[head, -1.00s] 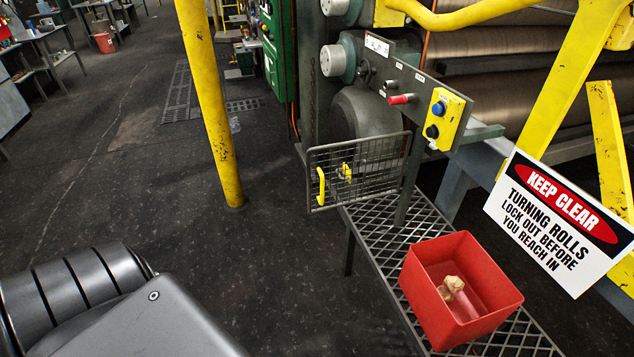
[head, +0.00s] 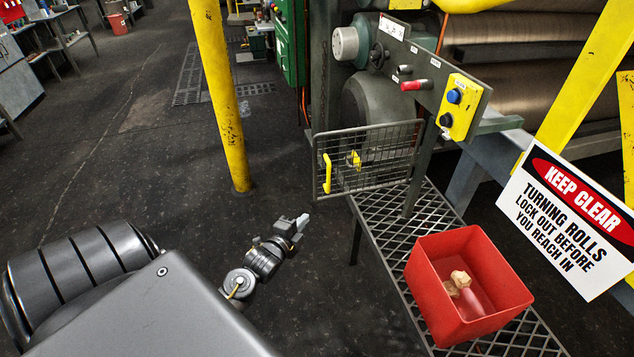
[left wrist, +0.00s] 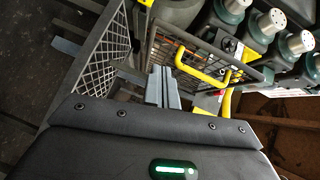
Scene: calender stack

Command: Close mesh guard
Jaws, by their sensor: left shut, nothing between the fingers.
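The mesh guard (head: 388,158) is a grey wire panel in a frame, beside the machine post above the grating bench. A yellow handle (head: 327,174) stands upright at its left end. I cannot tell from the picture exactly how far the guard is swung. My left gripper (head: 301,220) is shut and empty, in front of and below the handle, apart from it. In the left wrist view its fingers (left wrist: 164,86) are together, and the yellow handle (left wrist: 207,72) and a mesh panel (left wrist: 238,67) show just beyond them. My right gripper is not in view.
A red bin (head: 425,288) holding pale lumps sits on the grating bench (head: 376,226). A yellow post (head: 222,100) stands at the left. A control box (head: 460,107) and a warning sign (head: 570,218) are at the right. The floor left of the bench is clear.

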